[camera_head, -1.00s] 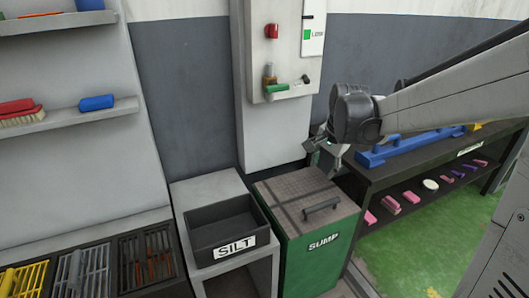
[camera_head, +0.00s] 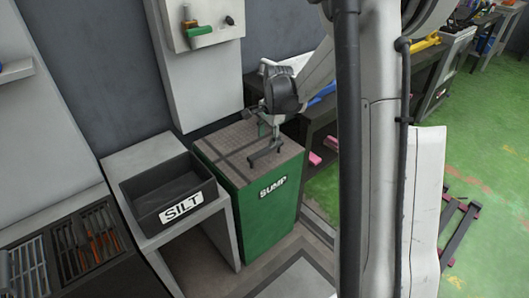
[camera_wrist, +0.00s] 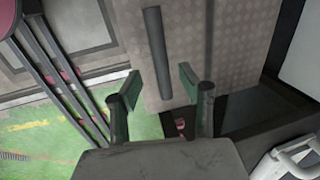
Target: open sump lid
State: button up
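The green sump box (camera_head: 265,215) stands shut, its flat brown-grey lid (camera_head: 214,143) lying level on top. A dark bar handle (camera_head: 265,155) sits near the lid's front right edge. My gripper (camera_head: 263,127) is just above the lid, beside and slightly behind the handle in the head view. In the wrist view my gripper (camera_wrist: 160,83) has its two green-padded fingers spread apart and empty. The handle (camera_wrist: 157,52) lies ahead of the gap between them, lengthwise in that view. I see no contact between fingers and handle.
A dark bin labelled SILT (camera_head: 168,190) stands on a grey stand left of the sump. A wall cabinet (camera_head: 205,70) rises behind. A dark bench (camera_head: 318,125) stands close on the right. Green floor (camera_head: 490,150) is open further right.

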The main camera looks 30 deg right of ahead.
aim_at(264, 149)
jog(key=f+b, duration=0.1)
jog(key=f, duration=0.2)
jog(key=w+f, duration=0.1)
jog(key=f, duration=0.2)
jog(key=shift+w+a+f+b, duration=0.15)
jog(key=shift+f+b, duration=0.2)
jog(key=shift+c, duration=0.2)
grip_shut()
